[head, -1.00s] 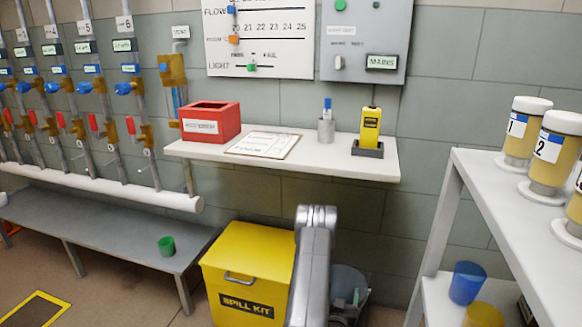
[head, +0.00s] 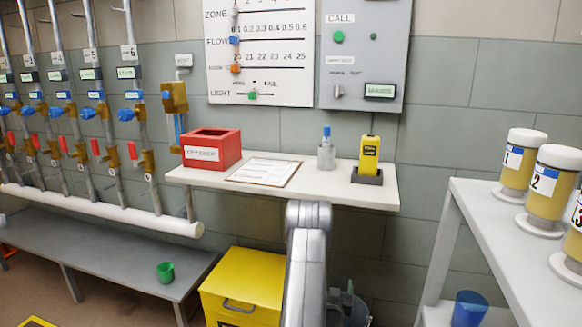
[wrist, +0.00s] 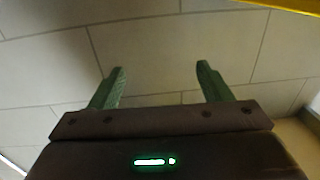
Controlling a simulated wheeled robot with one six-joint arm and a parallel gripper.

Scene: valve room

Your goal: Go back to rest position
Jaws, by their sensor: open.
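My gripper (wrist: 160,80) shows in the wrist view with its two green fingers spread wide apart. It is open and nothing is between the fingers. Behind it is a plain tiled surface. In the head view a grey link of my arm stands upright at the bottom middle, in front of the yellow spill kit box (head: 236,282). My gripper does not show in the head view.
A white wall shelf (head: 330,190) holds a red box (head: 211,149), a clipboard (head: 264,172), a pen cup (head: 326,157) and a yellow device (head: 369,155). A grey bench (head: 110,255) with a green cup (head: 165,272) is left. A white rack (head: 490,230) with yellow containers is right.

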